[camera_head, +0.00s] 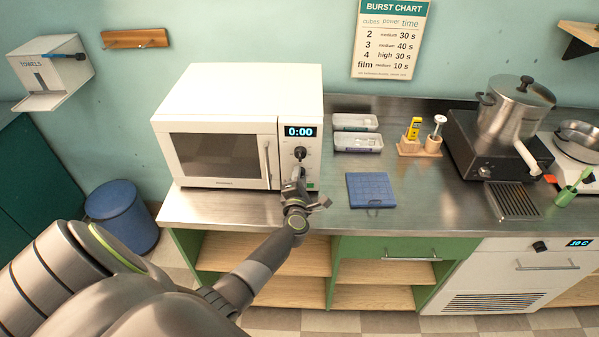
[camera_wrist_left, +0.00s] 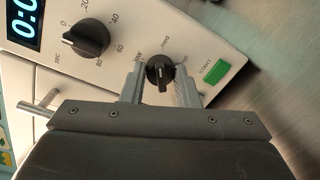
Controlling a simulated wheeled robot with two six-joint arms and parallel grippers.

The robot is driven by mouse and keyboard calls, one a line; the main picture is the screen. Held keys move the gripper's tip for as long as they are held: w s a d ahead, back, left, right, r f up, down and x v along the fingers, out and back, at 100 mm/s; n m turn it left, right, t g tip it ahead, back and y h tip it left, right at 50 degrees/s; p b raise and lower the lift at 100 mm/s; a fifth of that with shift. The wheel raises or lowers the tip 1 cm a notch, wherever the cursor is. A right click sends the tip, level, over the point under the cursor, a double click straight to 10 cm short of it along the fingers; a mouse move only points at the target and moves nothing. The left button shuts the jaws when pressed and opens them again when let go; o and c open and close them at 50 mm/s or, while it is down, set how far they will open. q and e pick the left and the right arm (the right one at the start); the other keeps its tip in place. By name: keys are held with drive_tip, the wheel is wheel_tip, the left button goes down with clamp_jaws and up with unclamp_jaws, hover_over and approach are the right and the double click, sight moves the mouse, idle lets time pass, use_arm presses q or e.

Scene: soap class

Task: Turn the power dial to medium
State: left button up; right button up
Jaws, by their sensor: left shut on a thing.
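The white microwave (camera_head: 245,100) stands on the steel counter with its door closed and its display reading 0:00. In the left wrist view the small black power dial (camera_wrist_left: 160,72) sits on its panel, with "low" and "med" labels around it. My left gripper (camera_head: 297,181) is at the lower panel. In the wrist view its two fingers (camera_wrist_left: 160,88) are shut on the power dial, one on each side. The dial's ridge runs roughly up and down in that picture, in line with "med"; its exact setting is hard to tell. My right gripper is not in view.
The larger timer dial (camera_wrist_left: 86,37) is just beside the power dial, and a green start button (camera_wrist_left: 216,72) is on its other side. The door handle (camera_head: 267,163) is close to my gripper. A blue mat (camera_head: 370,188) lies to the right on the counter.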

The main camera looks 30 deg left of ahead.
use_arm(q)
drive_tip(key=shift+m+p, duration=0.8)
drive_tip(key=shift+m, duration=0.5)
drive_tip(key=o, duration=1)
drive_tip(key=b+v, duration=0.1)
drive_tip(key=v, duration=1.6)
drive_tip(key=shift+s+d+f, duration=0.1)
drive_tip(key=shift+d, duration=0.15)
